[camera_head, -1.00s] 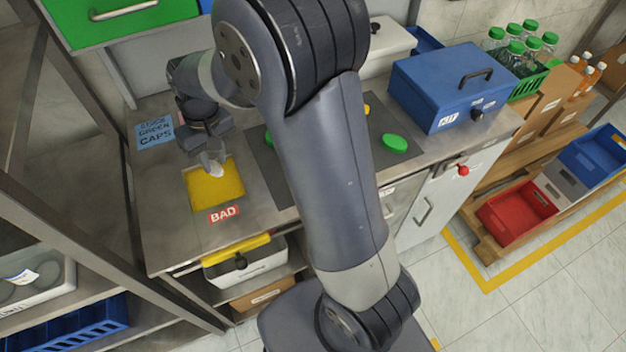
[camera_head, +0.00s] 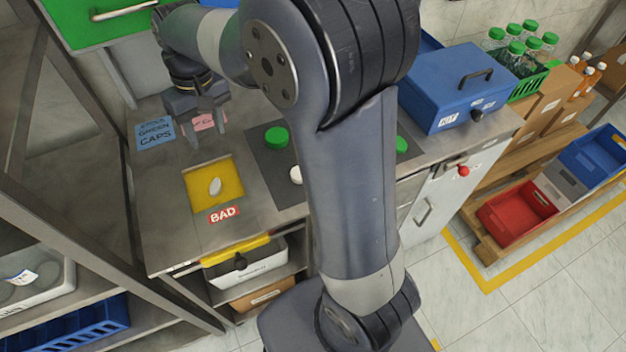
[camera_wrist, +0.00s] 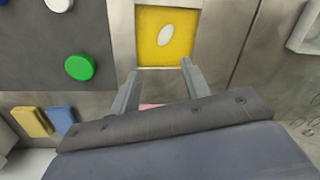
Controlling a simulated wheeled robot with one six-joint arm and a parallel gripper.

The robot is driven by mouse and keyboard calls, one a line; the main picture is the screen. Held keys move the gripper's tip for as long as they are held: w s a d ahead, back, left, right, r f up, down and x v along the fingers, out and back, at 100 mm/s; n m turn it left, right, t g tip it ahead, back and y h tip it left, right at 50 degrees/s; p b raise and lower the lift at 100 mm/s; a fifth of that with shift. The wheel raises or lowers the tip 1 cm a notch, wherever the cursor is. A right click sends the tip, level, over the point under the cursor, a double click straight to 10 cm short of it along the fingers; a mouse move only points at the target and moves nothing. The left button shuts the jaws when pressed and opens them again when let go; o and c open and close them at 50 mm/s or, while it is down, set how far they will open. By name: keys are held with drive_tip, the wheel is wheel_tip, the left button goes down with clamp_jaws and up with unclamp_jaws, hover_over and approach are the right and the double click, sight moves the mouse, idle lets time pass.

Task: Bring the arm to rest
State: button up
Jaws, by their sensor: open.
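My gripper (camera_head: 204,130) is open and empty above the back left of the steel counter, behind the yellow tray. Its two fingers also show apart in the wrist view (camera_wrist: 158,84), with nothing between them. A white oval piece (camera_head: 215,186) lies in the yellow tray (camera_head: 197,194), by the red BAD label (camera_head: 223,214); it also shows in the wrist view (camera_wrist: 165,35). My arm is bent and covers much of the dark mat.
A green cap (camera_head: 277,137) and a white cap (camera_head: 296,175) are on the dark mat (camera_head: 278,188). A blue note (camera_head: 155,133) and a pink note (camera_head: 208,121) are near my gripper. A blue box (camera_head: 452,88) stands right. A green drawer (camera_head: 110,18) is above.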

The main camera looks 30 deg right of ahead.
wheel_tip(320, 180, up, 2)
drive_tip(key=shift+d+r, duration=0.1)
drive_tip(key=f, duration=0.7)
drive_tip(key=a+f, duration=0.1)
drive_tip(key=f, duration=0.3)
drive_tip(key=shift+s, duration=0.2)
drive_tip(key=shift+r+p, duration=1.95)
drive_tip(key=shift+r, duration=0.6)
drive_tip(key=shift+f, duration=0.1)
